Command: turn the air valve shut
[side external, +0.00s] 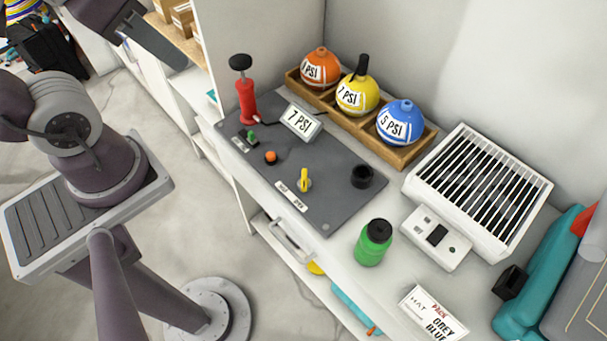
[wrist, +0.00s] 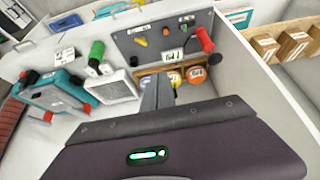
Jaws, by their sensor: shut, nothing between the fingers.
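The air valve is a small yellow handle (side external: 304,180) on the grey panel (side external: 335,212), behind a white label (side external: 291,196) with two words too small to read surely. It also shows as a small yellow-orange bar in the wrist view (wrist: 141,41). In the side view the handle stands roughly along the picture's vertical; which word it marks I cannot tell. My gripper (wrist: 158,92) is shut and empty. In the wrist view its fingers overlap the area by the balls, apart from the valve.
On the panel are a red pump (side external: 245,102), a 7 PSI display (side external: 298,122), green (side external: 251,136) and orange (side external: 270,157) controls and a black knob (side external: 362,176). Behind is a wooden tray (side external: 428,140) with three PSI balls. A green bottle (side external: 373,245) and white vented box (side external: 420,185) stand right.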

